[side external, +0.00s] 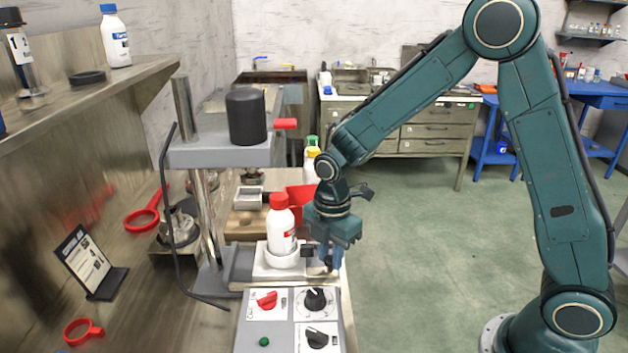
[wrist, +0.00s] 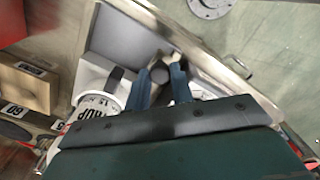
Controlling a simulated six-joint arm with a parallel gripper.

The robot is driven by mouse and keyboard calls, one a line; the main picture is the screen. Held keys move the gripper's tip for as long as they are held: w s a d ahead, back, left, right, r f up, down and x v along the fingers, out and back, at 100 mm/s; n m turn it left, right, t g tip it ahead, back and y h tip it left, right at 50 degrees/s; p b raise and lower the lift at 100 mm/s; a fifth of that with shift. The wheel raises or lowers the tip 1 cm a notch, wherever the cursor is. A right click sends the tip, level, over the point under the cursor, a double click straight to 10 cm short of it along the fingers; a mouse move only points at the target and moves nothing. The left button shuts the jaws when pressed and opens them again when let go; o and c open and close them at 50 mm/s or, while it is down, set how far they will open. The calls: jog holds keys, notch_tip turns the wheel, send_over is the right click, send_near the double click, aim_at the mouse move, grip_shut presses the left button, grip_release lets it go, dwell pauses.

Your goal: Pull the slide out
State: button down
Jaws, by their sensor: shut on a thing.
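The slide (side external: 272,273) is a white block with a round cup, on the bench under the grey press. A white bottle with a red cap (side external: 280,228) stands upright in the cup. In the wrist view, the slide (wrist: 88,79) is at the left, partly hidden by my gripper. A dark knob (side external: 308,251) sticks out from its right side, and it looks grey in the wrist view (wrist: 159,73). My gripper (side external: 329,262) points down at the slide's right, with its blue fingers (wrist: 161,80) on either side of the knob, shut on it.
A control box (side external: 258,331) with knobs stands just in front of the slide. The press (side external: 216,153) with its black cylinder rises behind left. A red bin (side external: 299,196) and more bottles stand behind. Open floor (side external: 430,250) lies to the right.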

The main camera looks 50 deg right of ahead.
jog(key=s+d, duration=0.5)
jog(key=shift+d, duration=0.2)
jog(key=shift+s, duration=0.1)
jog(key=c, duration=1.3)
grip_release()
jog(key=shift+o, duration=0.5)
jog(key=shift+a, duration=0.1)
jog(key=shift+r, duration=0.1)
notch_tip(320, 180, up, 14)
jog(key=shift+f, duration=0.2)
jog(key=shift+s+r, duration=0.1)
